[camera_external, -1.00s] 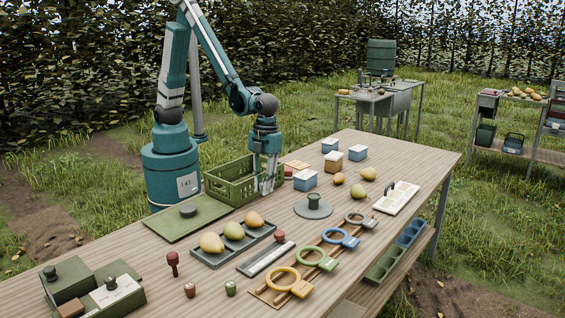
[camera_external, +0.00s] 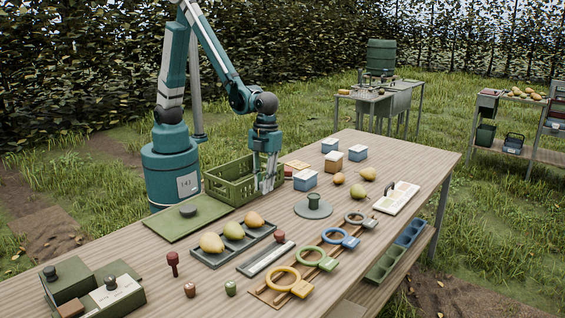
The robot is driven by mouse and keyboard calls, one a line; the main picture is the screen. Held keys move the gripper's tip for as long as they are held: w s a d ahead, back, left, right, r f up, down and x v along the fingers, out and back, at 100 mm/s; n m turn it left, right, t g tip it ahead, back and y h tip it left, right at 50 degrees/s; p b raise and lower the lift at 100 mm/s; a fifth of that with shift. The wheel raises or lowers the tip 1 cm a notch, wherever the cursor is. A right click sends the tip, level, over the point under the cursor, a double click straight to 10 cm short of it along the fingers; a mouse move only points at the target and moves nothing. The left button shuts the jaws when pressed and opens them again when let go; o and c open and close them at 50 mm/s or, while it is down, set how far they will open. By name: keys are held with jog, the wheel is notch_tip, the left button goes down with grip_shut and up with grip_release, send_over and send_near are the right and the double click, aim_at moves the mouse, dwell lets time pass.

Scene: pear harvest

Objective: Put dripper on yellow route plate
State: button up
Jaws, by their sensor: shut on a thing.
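My gripper (camera_external: 267,190) points straight down at the right end of the green crate, with its fingertips low near the tabletop. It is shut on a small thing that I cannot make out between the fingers. The yellow route plate (camera_external: 301,288), a ring with a tab, lies at the near front of the table on a wooden rack. It is well apart from my gripper, toward the camera. I cannot tell for sure which thing is the dripper.
The green crate (camera_external: 222,192) stands beside my gripper. A dark tray (camera_external: 215,260) of pears lies between it and the rack. Green (camera_external: 331,266) and blue (camera_external: 351,243) ring plates follow behind the yellow one. A grey disc (camera_external: 326,211) with a green spool stands right of my gripper.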

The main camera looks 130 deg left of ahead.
jog(key=shift+a, duration=0.1)
jog(key=s+a+n, duration=0.1)
jog(key=a+n, duration=0.1)
jog(key=a, duration=1.2)
jog(key=s+a+n, duration=0.2)
jog(key=s+a, duration=0.4)
jog(key=a, duration=0.5)
jog(key=s+a+n, duration=0.2)
jog(key=s+a, duration=0.4)
jog(key=a, duration=0.5)
jog(key=s+a+n+t, duration=0.1)
jog(key=s+a+n, duration=0.1)
jog(key=s+a, duration=0.5)
jog(key=a, duration=0.4)
jog(key=shift+a+r+n+y, duration=0.3)
jog(key=shift+a+r+n, duration=0.1)
jog(key=b, duration=0.1)
send_over(298, 165)
jog(key=shift+s+a+f, duration=0.1)
jog(key=shift+f, duration=0.95)
jog(key=shift+s+a+f, duration=0.15)
jog(key=shift+f, duration=0.9)
jog(key=shift+s+a+f, duration=0.1)
jog(key=shift+f, duration=0.95)
jog(key=shift+f, duration=0.1)
jog(key=shift+f+b, duration=0.45)
jog(key=shift+f, duration=1.3)
jog(key=shift+f, duration=0.2)
